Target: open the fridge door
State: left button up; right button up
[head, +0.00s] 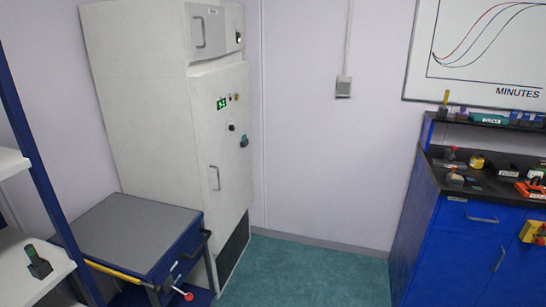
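The fridge (150,110) is a tall off-white cabinet against the back wall, left of centre. Its front faces right and is seen at a slant. The large lower fridge door (228,150) looks shut, flush with the body. It has a slim vertical handle (215,178) near its left edge. A green-lit display (222,103) and small knobs sit high on this front. A smaller upper door (212,30) with its own handle also looks shut. Neither of my grippers is in view.
A grey-topped blue cart (135,232) with a yellow bar stands close to the fridge's left front. A blue-posted white shelf (30,270) is at far left. Blue cabinets with a black top (470,180) stand at right. Teal floor (305,275) between is clear.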

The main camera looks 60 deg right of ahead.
aim_at(225, 162)
jog(key=z, duration=1.7)
jog(key=i+l, duration=0.3)
jog(key=i, duration=0.2)
jog(key=i+l+z, duration=0.15)
jog(key=i, duration=0.3)
jog(key=l, duration=0.1)
